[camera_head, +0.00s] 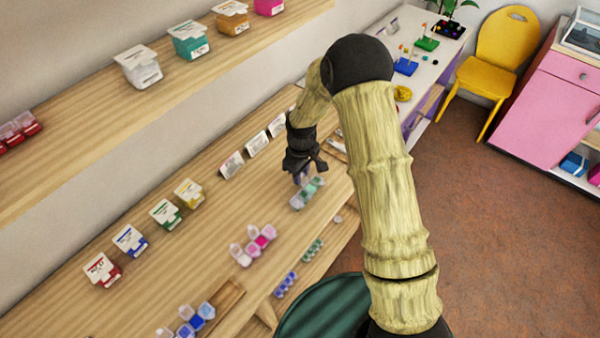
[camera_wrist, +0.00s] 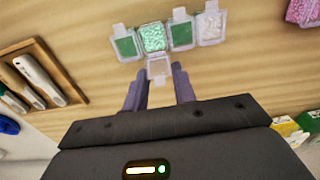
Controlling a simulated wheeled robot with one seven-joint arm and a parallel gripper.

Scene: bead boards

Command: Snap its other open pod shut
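A strip of small clear pods (camera_head: 307,193) lies on the wooden table under my gripper (camera_head: 303,172). In the wrist view the strip runs along the top: a pod with a flat green face (camera_wrist: 125,46), a pod of green beads (camera_wrist: 153,37), another green pod (camera_wrist: 181,33) and a pod with whitish contents (camera_wrist: 210,28). A clear square lid (camera_wrist: 159,68) sticks out from the bead pod toward me, so that pod looks open. My gripper also shows in the wrist view (camera_wrist: 158,75), its two purple fingers apart on either side of this lid. Contact is unclear.
A wooden tray (camera_wrist: 45,75) with pale tools lies left in the wrist view. Pink beads (camera_wrist: 302,11) are at the upper right. Another pod strip (camera_head: 253,244) and labelled boxes (camera_head: 165,214) stand on the table. A shelf (camera_head: 130,105) runs above the table's back.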

